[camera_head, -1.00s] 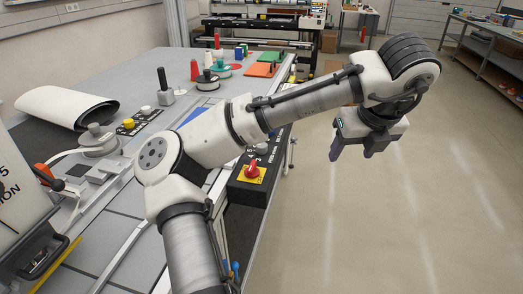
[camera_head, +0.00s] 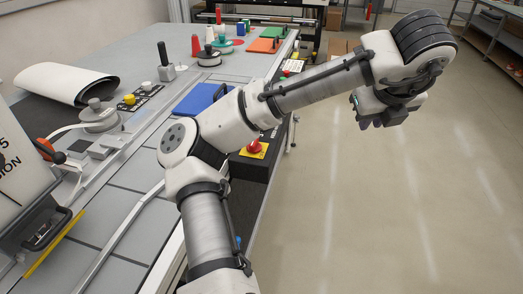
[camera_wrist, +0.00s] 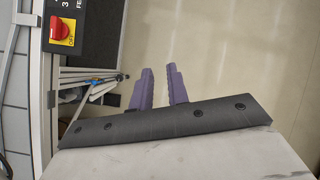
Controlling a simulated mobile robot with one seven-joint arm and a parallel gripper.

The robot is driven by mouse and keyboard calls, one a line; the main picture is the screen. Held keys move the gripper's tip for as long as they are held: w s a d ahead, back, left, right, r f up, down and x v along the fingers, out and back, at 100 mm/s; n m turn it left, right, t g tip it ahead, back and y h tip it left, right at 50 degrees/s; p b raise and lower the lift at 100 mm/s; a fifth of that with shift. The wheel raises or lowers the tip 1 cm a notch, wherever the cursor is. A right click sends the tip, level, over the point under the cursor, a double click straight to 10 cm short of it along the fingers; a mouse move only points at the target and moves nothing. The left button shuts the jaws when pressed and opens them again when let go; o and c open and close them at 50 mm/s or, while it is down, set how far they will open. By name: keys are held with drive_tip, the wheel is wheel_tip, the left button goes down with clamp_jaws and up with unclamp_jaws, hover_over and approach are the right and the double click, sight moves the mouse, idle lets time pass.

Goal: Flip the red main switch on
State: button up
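The red main switch (camera_head: 255,146) is a knob on a yellow plate (camera_head: 246,153), on a dark box at the right side of the workbench. My forearm partly covers that box in the head view. In the wrist view the red knob (camera_wrist: 61,28) is at the upper left, with "OFF" printed on its yellow plate. My gripper (camera_head: 379,122) is over the open floor, to the right of the switch and apart from it. In the wrist view its two purple fingers (camera_wrist: 160,69) stand apart with nothing between them.
The workbench (camera_head: 120,205) fills the left, with a blue board (camera_head: 200,98), a yellow button (camera_head: 129,99) and a black-handled tool (camera_head: 164,68). Hoses and bench framing (camera_wrist: 100,90) lie below the switch in the wrist view. The floor at right is clear.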

drive_tip(key=d, duration=0.1)
drive_tip(key=w+d+t+h+b, duration=0.1)
drive_tip(key=d, duration=0.1)
drive_tip(key=d+t+h, duration=0.1)
drive_tip(key=shift+w+d+f+n, duration=0.1)
drive_tip(key=shift+w+d+n, duration=0.15)
drive_tip(key=shift+d+n, duration=0.05)
clamp_jaws()
drive_tip(key=w+d+r+n+t+h+b, duration=0.2)
drive_tip(key=w+d+n+t+h+b, duration=0.1)
drive_tip(key=n+t+b, duration=0.15)
drive_tip(key=w+a+f+n+t+y+b, duration=0.2)
drive_tip(key=a+f+n+t+y+b, duration=0.25)
drive_tip(key=a+f+n+y, duration=0.4)
drive_tip(key=s+a+f+n+g+y+b, duration=0.2)
drive_tip(key=s+a+f+n+y, duration=0.4)
drive_tip(key=a+f, duration=0.4)
drive_tip(key=a+n+y, duration=0.1)
drive_tip(key=n, duration=0.1)
drive_tip(key=shift+s+f+n, duration=0.15)
drive_tip(key=shift+f+n, duration=0.2)
drive_tip(key=shift+n, duration=0.05)
